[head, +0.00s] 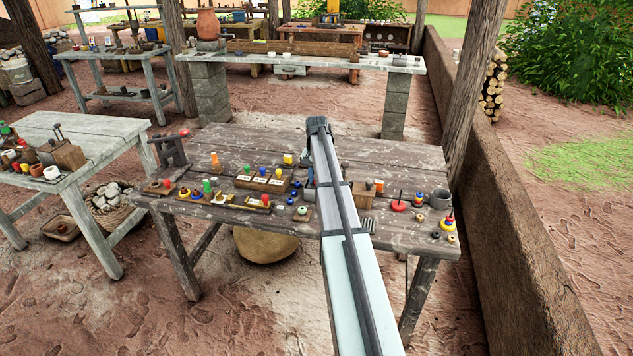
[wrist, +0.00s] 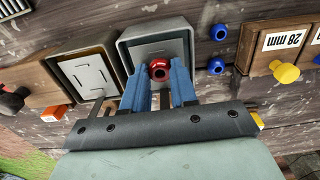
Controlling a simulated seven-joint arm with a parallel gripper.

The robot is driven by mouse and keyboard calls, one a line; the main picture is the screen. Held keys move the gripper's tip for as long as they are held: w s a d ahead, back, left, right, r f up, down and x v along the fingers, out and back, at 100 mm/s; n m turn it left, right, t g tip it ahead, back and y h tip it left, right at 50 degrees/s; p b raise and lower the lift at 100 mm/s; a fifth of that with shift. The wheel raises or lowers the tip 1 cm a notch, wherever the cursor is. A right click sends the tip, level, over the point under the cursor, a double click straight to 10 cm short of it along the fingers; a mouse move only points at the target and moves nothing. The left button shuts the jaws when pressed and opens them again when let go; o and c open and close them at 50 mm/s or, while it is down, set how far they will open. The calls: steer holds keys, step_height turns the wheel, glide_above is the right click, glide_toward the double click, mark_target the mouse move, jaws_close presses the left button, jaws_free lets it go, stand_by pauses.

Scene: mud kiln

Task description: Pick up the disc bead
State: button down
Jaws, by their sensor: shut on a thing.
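The disc bead (wrist: 159,71) is red and glossy with a dark round hole. In the wrist view it sits between the two blue fingertips of my gripper (wrist: 158,76), which is shut on it. Bead and fingertips appear over the opening of a grey square-rimmed box (wrist: 126,47) with a pale sheet inside. I cannot tell how high the bead is above the box. In the head view my arm reaches over the middle of the table, and the bead and fingertips are hidden.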

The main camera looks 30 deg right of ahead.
steer(key=shift+r, duration=0.1)
step_height(320, 180, up, 10)
stand_by(0.4)
steer(key=c, duration=1.4)
jaws_free()
steer(key=c, duration=0.3)
steer(key=shift+r, duration=0.1)
steer(key=shift+r, duration=2.3)
